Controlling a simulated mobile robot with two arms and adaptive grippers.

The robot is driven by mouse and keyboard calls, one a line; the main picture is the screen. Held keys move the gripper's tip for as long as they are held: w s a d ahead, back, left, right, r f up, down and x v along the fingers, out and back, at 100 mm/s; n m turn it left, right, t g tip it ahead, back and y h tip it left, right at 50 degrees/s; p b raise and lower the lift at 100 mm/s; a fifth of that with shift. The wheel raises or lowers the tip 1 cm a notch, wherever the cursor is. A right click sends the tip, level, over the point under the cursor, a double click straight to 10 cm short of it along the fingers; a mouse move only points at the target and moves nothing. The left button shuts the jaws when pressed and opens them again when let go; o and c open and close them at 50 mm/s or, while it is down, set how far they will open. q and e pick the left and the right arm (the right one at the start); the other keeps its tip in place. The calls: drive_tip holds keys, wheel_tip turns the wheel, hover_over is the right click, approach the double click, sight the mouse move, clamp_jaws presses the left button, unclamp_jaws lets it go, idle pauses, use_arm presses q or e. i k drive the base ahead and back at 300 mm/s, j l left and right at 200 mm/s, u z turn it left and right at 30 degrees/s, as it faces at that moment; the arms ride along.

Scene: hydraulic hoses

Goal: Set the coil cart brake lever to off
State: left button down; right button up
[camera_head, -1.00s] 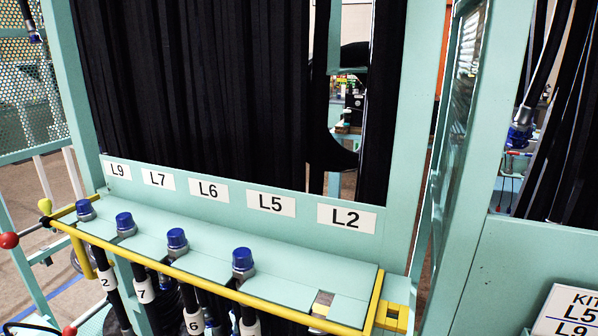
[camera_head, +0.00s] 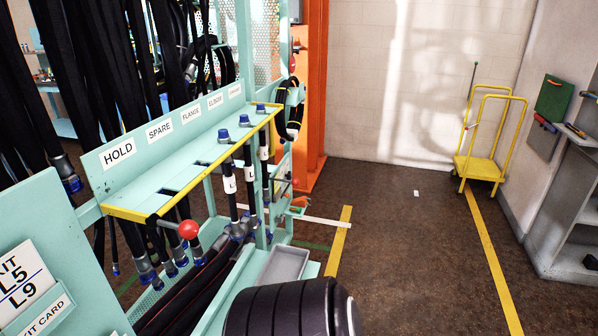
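A yellow cart (camera_head: 484,165) with upright rail handles stands far off at the back right, by the wall. A thin upright rod (camera_head: 470,98) rises at its left side. A red ball knob (camera_head: 189,229) sits in front of the yellow-edged hose rack (camera_head: 170,170) at the left. I cannot tell which of these, if any, belongs to the coil cart brake lever, and no lever position can be read. Neither of my grippers shows in the head view.
Black hoses (camera_head: 115,80) hang behind the rack. A dark ribbed cylinder (camera_head: 280,310) fills the bottom middle; I cannot tell what it is. An orange post (camera_head: 313,100) stands behind the rack. Brown floor (camera_head: 415,260) with yellow lines is open; a grey shelf (camera_head: 568,220) borders it at right.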

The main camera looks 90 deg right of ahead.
sight(294, 182)
drive_tip(key=i+z, duration=0.1)
drive_tip(key=z, duration=2.75)
drive_tip(key=i+l+z, duration=0.1)
drive_tip(key=i+l, duration=0.2)
drive_tip(key=l, duration=0.2)
